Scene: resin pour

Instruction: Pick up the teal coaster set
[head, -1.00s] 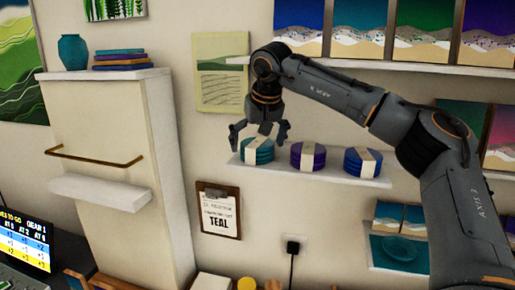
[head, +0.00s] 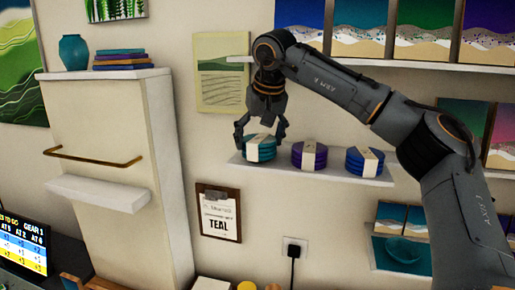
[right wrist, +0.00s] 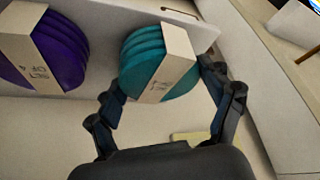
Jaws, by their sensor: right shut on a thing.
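The teal coaster set (head: 249,150) is a stack of round coasters in a pale paper band, at the left end of the small wall shelf (head: 375,179). My right gripper (head: 260,141) reaches it from above, with one finger on each side, shut on it. In the right wrist view, the teal set (right wrist: 133,62) sits between the fingertips of the gripper (right wrist: 160,82). It appears still at shelf level; I cannot tell whether its underside touches the shelf. My left gripper is not in view.
A purple set (head: 299,156) and a blue set (head: 354,162) stand to the right on the same shelf. A picture shelf (head: 400,66) is above. A clipboard reading TEAL (head: 219,212) hangs below. A white cabinet (head: 105,130) stands left.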

